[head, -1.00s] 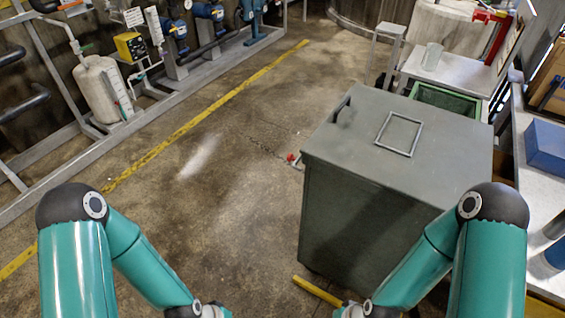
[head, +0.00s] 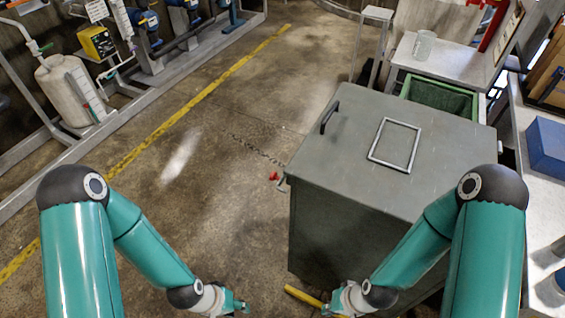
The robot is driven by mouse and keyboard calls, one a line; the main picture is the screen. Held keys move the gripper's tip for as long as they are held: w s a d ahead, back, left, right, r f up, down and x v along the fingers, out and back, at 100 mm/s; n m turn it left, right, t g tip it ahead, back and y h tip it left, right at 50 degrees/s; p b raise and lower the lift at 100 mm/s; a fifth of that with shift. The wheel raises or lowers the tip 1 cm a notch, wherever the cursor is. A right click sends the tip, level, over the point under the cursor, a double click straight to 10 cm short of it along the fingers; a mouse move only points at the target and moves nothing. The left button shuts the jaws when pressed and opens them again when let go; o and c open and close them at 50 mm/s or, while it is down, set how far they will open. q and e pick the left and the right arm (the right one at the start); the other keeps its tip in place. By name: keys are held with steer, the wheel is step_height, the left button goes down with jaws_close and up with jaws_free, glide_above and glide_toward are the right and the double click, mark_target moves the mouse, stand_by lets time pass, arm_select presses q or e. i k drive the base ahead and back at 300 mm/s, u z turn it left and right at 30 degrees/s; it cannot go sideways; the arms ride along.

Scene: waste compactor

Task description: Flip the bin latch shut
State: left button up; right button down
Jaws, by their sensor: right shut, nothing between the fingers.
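The grey-green metal bin (head: 340,235) stands right of centre in the head view, its flat lid down, with a dark handle (head: 329,118) and a pale rectangular frame (head: 395,144) on top. A small red-tipped latch (head: 274,176) sticks out from the bin's left side, near the top; its exact position is too small to tell. My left gripper (head: 242,306) is low in the picture, left of the bin and apart from the latch; its fingers are too small to read. My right gripper (head: 330,303) is shut and empty, low by the bin's front.
A yellow bar (head: 303,295) shows low by the bin's front, close to my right gripper. A green crate (head: 440,97) and a bench (head: 450,64) with a clear beaker (head: 424,45) stand behind. Open floor (head: 215,190) lies left of the bin. Pipework and a white tank (head: 70,92) line the left.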

mark_target(273, 177)
steer(key=z, duration=0.6)
steer(key=i, duration=0.2)
steer(key=u, duration=2.65)
steer(key=i, duration=0.45)
steer(key=z, duration=3.5)
steer(key=k, duration=0.15)
steer(key=u, duration=1.65)
